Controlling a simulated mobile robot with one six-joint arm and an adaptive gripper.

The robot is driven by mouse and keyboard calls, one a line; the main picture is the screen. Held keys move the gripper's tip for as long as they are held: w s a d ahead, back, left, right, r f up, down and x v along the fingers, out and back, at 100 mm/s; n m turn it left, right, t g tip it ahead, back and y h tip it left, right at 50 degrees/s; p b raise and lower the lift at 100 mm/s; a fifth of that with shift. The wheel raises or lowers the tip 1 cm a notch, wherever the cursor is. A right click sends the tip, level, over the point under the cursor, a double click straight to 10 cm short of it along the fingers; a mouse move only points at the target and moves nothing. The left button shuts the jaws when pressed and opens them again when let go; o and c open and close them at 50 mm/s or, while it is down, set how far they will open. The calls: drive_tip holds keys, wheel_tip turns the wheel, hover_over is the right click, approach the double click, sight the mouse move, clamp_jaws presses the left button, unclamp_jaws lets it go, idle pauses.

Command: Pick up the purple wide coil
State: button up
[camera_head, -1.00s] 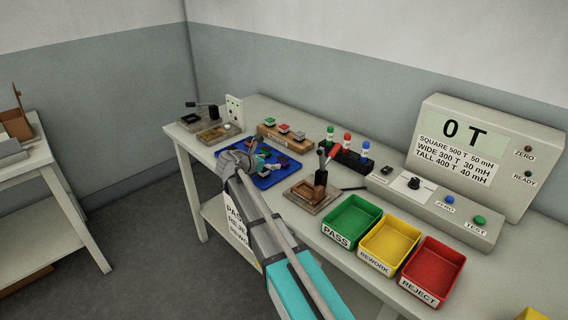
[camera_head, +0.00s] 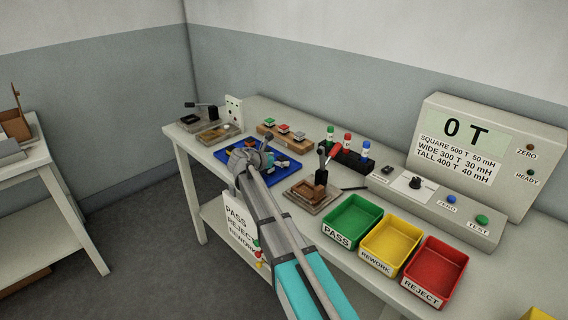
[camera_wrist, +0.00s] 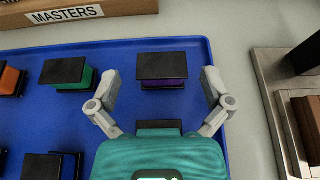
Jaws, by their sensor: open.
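The purple wide coil (camera_wrist: 162,66) lies on the blue tray in the wrist view, near the tray's back edge. A black plate covers most of it, with a purple band showing below. My gripper (camera_wrist: 162,86) is open, with one finger on each side of the coil and visible gaps between; I cannot tell the fingers' height over the tray. In the head view my gripper (camera_head: 255,154) is over the blue tray (camera_head: 285,172) and hides part of it. I cannot make out the purple coil there.
A green coil (camera_wrist: 70,75) and an orange coil (camera_wrist: 10,80) lie left of the purple one. The MASTERS block (camera_wrist: 70,13) stands behind the tray. A fixture (camera_wrist: 285,110) stands to the right, with bare table between. Green (camera_head: 352,220), yellow (camera_head: 391,245) and red (camera_head: 434,270) bins are farther right.

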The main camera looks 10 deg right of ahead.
drive_tip(key=c, duration=1.1)
drive_tip(key=shift+r, duration=0.15)
drive_tip(key=shift+c, duration=0.3)
drive_tip(key=shift+r+p, duration=1)
drive_tip(key=shift+p, duration=0.1)
drive_tip(key=s+a+r+p, duration=0.3)
drive_tip(key=s+r+p, duration=0.7)
drive_tip(key=s, duration=0.3)
drive_tip(key=shift+s+r+p, duration=0.35)
drive_tip(key=shift+p, duration=0.05)
